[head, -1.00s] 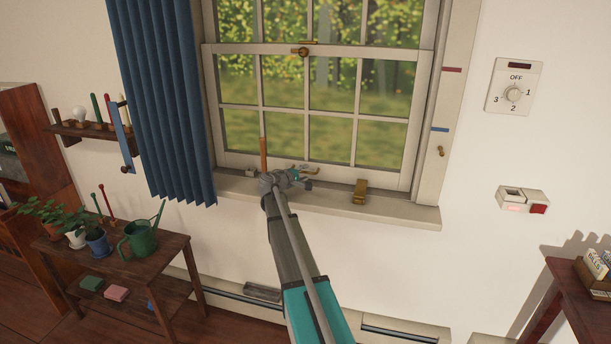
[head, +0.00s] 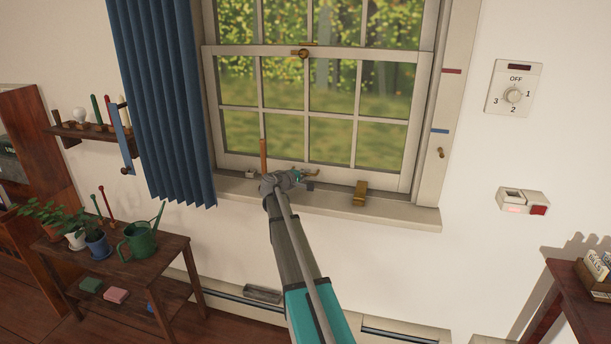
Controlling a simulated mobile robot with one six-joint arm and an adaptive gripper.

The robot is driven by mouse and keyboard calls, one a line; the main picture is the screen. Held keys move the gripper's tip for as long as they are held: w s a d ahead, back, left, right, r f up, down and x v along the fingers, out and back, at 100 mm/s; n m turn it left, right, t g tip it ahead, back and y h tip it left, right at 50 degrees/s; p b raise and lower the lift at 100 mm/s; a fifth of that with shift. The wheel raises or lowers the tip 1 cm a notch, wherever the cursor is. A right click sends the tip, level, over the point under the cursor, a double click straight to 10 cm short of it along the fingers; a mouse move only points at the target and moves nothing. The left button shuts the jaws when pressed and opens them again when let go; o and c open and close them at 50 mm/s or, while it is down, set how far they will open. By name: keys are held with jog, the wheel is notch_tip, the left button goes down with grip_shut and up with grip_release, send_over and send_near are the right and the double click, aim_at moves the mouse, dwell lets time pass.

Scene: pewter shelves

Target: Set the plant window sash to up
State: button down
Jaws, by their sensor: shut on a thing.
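The window's lower sash (head: 335,114) is a pale frame with several panes, its bottom rail close to the sill (head: 400,211). A brass catch (head: 302,53) sits on its top rail. My gripper (head: 303,177) is at the bottom rail, left of the middle, seen from behind my arm. It is shut on what looks like a brass sash lift (head: 312,174), of which only a small part shows. My wrist hides the rest of the grip. A brass piece (head: 359,193) stands at the rail and sill to the right.
An upright wooden stick (head: 263,154) is just left of my gripper. A blue curtain (head: 165,100) hangs left. The right jamb bears a red mark (head: 451,70) and a blue mark (head: 439,130). A plant table (head: 165,250) with a green watering can (head: 140,240) stands lower left.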

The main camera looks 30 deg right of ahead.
jog(key=shift+r, duration=0.15)
jog(key=p, duration=3)
send_near(314, 97)
jog(key=x, duration=0.4)
jog(key=shift+w+d+r, duration=0.15)
jog(key=shift+d+r, duration=0.15)
jog(key=shift+d, duration=0.15)
jog(key=c, duration=0.7)
grip_release()
jog(key=shift+f+b, duration=0.3)
jog(key=shift+b, duration=0.2)
notch_tip(314, 97, down, 30)
jog(key=b, duration=2.9)
jog(key=shift+r+b, duration=0.25)
jog(key=shift+b, duration=0.05)
jog(key=p+v, duration=0.1)
jog(key=v, duration=0.3)
jog(key=p+v, duration=0.1)
jog(key=v, duration=0.4)
jog(key=p+v, duration=0.1)
jog(key=v, duration=0.3)
jog(key=shift+a+r, duration=0.15)
jog(key=shift+r, duration=0.15)
